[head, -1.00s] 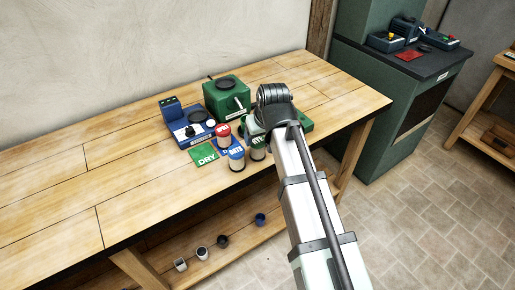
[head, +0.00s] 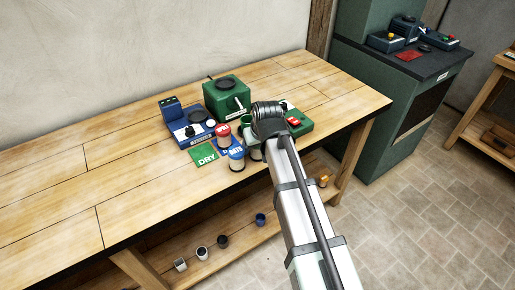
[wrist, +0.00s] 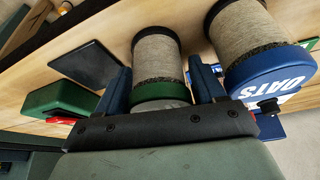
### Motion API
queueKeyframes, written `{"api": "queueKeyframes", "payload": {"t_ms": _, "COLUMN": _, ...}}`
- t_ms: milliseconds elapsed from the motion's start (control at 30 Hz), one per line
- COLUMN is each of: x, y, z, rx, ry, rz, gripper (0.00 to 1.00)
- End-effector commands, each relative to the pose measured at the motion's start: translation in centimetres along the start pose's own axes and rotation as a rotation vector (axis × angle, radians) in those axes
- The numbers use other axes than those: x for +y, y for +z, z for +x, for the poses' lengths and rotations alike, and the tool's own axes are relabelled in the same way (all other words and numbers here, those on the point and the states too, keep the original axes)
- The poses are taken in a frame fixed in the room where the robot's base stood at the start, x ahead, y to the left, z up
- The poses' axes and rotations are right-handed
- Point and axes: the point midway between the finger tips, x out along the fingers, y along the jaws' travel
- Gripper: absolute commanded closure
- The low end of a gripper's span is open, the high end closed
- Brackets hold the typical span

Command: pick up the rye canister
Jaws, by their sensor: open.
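My gripper (wrist: 158,66) is open in the wrist view, its two blue fingers on either side of a canister with a green lid rim (wrist: 158,52). I cannot tell whether the fingers touch it, and its lid lettering is hidden. A blue-lidded canister marked OATS (wrist: 270,72) stands right beside the right finger; it also shows in the head view (head: 236,162). A red-lidded canister (head: 223,132) stands behind it, its lettering too small to read. I cannot confirm which canister is rye. In the head view, my arm hides the gripper and most of the green-lidded canister.
A green DRY mat (head: 204,154) lies left of the canisters. A blue scale-like device (head: 190,126) and a green box with a lever (head: 226,97) stand behind. A green device with a red part (head: 300,122) is right of my wrist. The bench's left side is clear.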

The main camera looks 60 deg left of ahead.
Motion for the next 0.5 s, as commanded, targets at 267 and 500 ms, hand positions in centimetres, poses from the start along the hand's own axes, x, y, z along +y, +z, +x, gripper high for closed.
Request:
{"api": "queueKeyframes", "payload": {"t_ms": 267, "x": 0.00, "y": -0.01, "z": -0.03, "rx": 0.001, "ry": 0.000, "rz": 0.000, "gripper": 0.41}}
{"api": "queueKeyframes", "payload": {"t_ms": 500, "x": 0.00, "y": -0.01, "z": -0.05, "rx": 0.001, "ry": 0.000, "rz": 0.000, "gripper": 0.64}}
